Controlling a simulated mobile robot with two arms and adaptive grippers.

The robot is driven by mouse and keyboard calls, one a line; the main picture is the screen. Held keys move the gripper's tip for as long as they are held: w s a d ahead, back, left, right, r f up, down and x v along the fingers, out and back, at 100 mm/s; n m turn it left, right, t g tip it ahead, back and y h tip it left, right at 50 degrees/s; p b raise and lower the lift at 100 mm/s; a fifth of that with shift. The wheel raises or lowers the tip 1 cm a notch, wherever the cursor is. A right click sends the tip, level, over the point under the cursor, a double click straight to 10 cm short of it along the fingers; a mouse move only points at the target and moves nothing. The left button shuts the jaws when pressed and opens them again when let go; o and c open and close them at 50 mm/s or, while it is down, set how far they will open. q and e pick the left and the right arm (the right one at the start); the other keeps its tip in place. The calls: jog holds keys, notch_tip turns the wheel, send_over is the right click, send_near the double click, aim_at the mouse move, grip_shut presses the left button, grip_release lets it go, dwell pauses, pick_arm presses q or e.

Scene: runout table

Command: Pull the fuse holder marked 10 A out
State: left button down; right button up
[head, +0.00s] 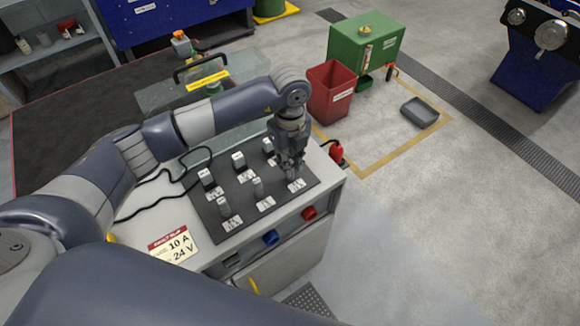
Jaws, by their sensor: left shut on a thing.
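A dark panel (243,213) on the white cabinet carries two rows of small grey fuse holders, each with a white label. My left gripper (291,170) points down over the right end of the front row. It is shut on the fuse holder there, which its fingers mostly hide. Other holders stand upright: front middle (258,187), front left (224,207), back left (207,178), back middle (238,161) and back right (268,146). The labels are too small to read. A slip (173,246) on the cabinet reads 10 A, 24 V. My right gripper is out of view.
The cabinet front has a blue socket (270,238) and a red one (309,213). A red bin (329,92) and green tank (364,48) stand beyond.

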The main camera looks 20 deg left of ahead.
pick_arm(q)
jog(key=shift+r, duration=0.15)
jog(key=shift+r+p, duration=2)
jog(key=shift+r, duration=0.9)
